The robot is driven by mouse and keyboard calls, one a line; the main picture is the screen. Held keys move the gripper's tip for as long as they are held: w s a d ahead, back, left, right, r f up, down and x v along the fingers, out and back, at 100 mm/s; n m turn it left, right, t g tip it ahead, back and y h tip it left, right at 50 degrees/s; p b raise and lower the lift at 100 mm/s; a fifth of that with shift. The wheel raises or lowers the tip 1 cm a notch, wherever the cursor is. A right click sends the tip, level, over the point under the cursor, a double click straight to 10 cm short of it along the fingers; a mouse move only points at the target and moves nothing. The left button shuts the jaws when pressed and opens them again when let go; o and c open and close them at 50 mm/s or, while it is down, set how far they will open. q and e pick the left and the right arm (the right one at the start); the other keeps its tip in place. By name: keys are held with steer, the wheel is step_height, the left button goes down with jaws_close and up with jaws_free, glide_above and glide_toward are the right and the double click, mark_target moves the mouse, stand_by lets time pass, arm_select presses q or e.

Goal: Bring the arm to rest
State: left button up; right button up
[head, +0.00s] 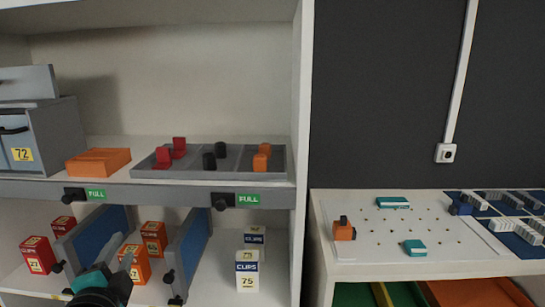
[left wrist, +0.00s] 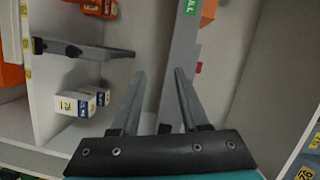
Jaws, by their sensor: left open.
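My left gripper (head: 120,264) is at the lower left of the head view, in front of the lower shelf. Its teal and black wrist shows at the bottom edge. In the left wrist view its two grey fingers (left wrist: 159,74) stand apart with nothing held between them. The grey shelf edge (left wrist: 181,90) shows behind the fingers. An orange carton (head: 134,266) is beside the fingers in the head view; whether they touch cannot be told. My right gripper is in neither view.
Blue dividers (head: 188,252) separate red, orange and white cartons (head: 247,277) on the lower shelf. A grey tray (head: 232,172) with small blocks sits above, beside an orange block (head: 98,161). A white pegboard table (head: 400,262) stands right of the shelf.

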arm_select(q)
steer(key=s+d+f+n+g+h, duration=0.1)
steer(key=s+d+f+n+g, duration=0.25)
steer(key=s+f, duration=0.35)
steer(key=s+d+f+n+g+h, duration=0.1)
steer(key=s+d+f+n+g, duration=0.2)
steer(key=f, duration=0.6)
steer(key=s+d+f+n+g+h, duration=0.1)
steer(key=s+d+f+n+g, duration=0.15)
steer(key=s, duration=0.55)
steer(key=s+d+f+n+g+h, duration=0.1)
steer(key=s+d+f+g, duration=0.25)
steer(key=s, duration=0.35)
step_height(320, 180, down, 23)
steer(key=s+a+g, duration=0.1)
steer(key=s+g, duration=0.1)
steer(key=s+a+f, duration=0.2)
steer(key=s+f, duration=1.1)
steer(key=s, duration=0.2)
steer(key=shift+s+a+f+g, duration=0.2)
steer(key=shift+a+f+g, duration=0.15)
steer(key=shift+f+g, duration=0.1)
steer(key=shift+r, duration=0.1)
